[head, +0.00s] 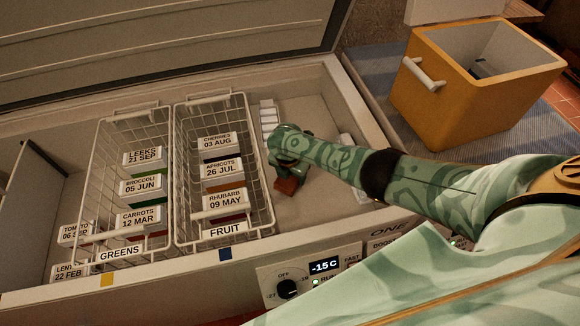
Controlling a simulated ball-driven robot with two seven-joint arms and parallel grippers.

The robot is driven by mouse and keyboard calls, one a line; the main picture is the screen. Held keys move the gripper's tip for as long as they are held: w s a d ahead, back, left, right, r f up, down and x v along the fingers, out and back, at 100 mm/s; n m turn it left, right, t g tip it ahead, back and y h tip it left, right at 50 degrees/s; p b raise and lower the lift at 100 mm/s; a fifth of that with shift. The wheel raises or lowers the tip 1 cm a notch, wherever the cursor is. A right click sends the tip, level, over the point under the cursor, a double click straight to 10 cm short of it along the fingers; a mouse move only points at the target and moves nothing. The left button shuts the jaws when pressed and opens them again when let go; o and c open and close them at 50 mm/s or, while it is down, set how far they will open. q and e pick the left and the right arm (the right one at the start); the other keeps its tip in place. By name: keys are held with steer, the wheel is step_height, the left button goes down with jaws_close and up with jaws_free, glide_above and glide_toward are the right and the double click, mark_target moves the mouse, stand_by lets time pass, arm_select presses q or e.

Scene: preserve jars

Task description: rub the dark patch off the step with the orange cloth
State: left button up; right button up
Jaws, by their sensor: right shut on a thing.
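My right arm reaches in from the right over the freezer's inside. My right gripper (286,170) points down just right of the fruit basket and is shut on the orange cloth (287,186). Only a small dark orange-red bit of the cloth shows below the gripper. The pale step (318,208) lies under and around the cloth inside the freezer; I cannot tell whether the cloth touches it. I see no dark patch clearly; my gripper and forearm cover part of the step. My left gripper is not in view.
A wire basket labelled FRUIT (225,230) stands close left of my gripper, with a GREENS basket (119,253) beyond it. The freezer's front rim (180,262) and raised lid (160,40) bound the space. A yellow cool box (450,95) stands outside, at the upper right.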

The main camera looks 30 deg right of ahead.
mark_target(294, 187)
steer(key=shift+s+a+p, duration=0.2)
steer(key=shift+s+p, duration=0.4)
steer(key=shift+s, duration=0.05)
steer(key=shift+s+a+p, duration=0.15)
steer(key=shift+s+p, duration=0.4)
steer(key=shift+s, duration=0.1)
steer(key=shift+s+f, duration=0.15)
steer(key=shift+s, duration=0.3)
steer(key=shift+s+a+p, duration=0.2)
steer(key=shift+s+p, duration=0.2)
steer(key=shift+p, duration=0.2)
steer(key=shift+s+a+f+p, duration=0.1)
steer(key=shift+s+a+p, duration=0.1)
steer(key=shift+s+p, duration=0.6)
steer(key=shift+s+a+f, duration=0.1)
steer(key=shift+s+f, duration=0.1)
steer(key=shift+s, duration=0.6)
steer(key=shift+s+a+r+p, duration=0.1)
steer(key=shift+s+a+p, duration=0.05)
steer(key=shift+s+p, duration=0.4)
steer(key=shift+s+a+r+p, duration=0.1)
steer(key=shift+s+a+p, duration=0.05)
steer(key=shift+s+p, duration=0.4)
steer(key=shift+c, duration=0.3)
steer(key=shift+s, duration=0.3)
steer(key=shift+s+f, duration=0.1)
steer(key=shift+f, duration=0.05)
